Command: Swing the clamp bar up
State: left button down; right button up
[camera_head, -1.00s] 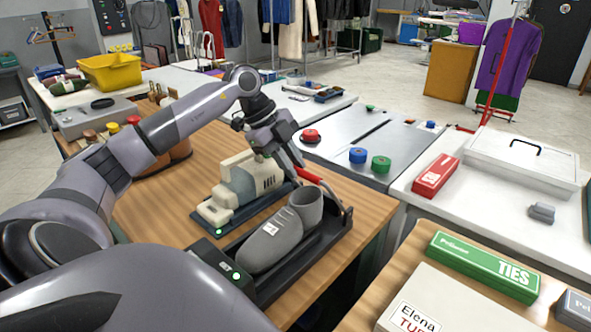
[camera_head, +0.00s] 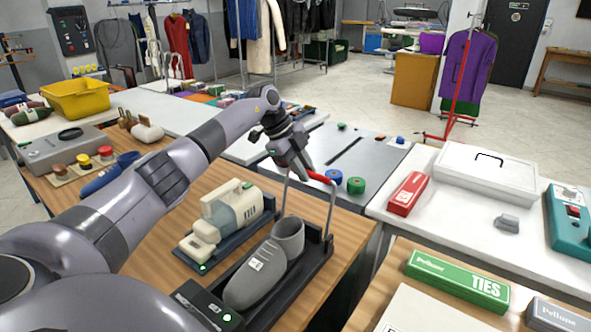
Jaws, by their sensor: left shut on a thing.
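The clamp bar is a thin metal U-shaped bar with a red grip (camera_head: 321,178) across its top. It stands raised, roughly upright, above a black shoe stand (camera_head: 318,262). A grey shoe (camera_head: 262,270) lies in the stand, toe toward me. My left gripper (camera_head: 303,172) is shut on the clamp bar at the left end of the red grip; its fingers hide that end. My right gripper is not in view.
A cream and grey machine (camera_head: 228,218) stands on the wooden table just left of the shoe stand. Blue and green round pieces (camera_head: 356,185) lie on the grey counter behind. A red box (camera_head: 408,193) and a white lidded case (camera_head: 486,178) are to the right.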

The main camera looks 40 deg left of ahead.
pick_arm(q)
jog(key=shift+w, duration=0.55)
jog(key=shift+w+r, duration=0.2)
jog(key=shift+w, duration=0.1)
jog(key=shift+w+r, duration=0.1)
jog(key=shift+w, duration=0.5)
jog(key=shift+w+d, duration=0.1)
jog(key=shift+w, duration=0.05)
jog(key=c, duration=1.3)
grip_release()
jog(key=shift+c, duration=0.2)
jog(key=o, duration=0.4)
jog(key=shift+w+f, duration=0.2)
jog(key=shift+f, duration=0.2)
jog(key=shift+c, duration=0.2)
jog(key=shift+s, duration=0.1)
jog(key=shift+c, duration=0.5)
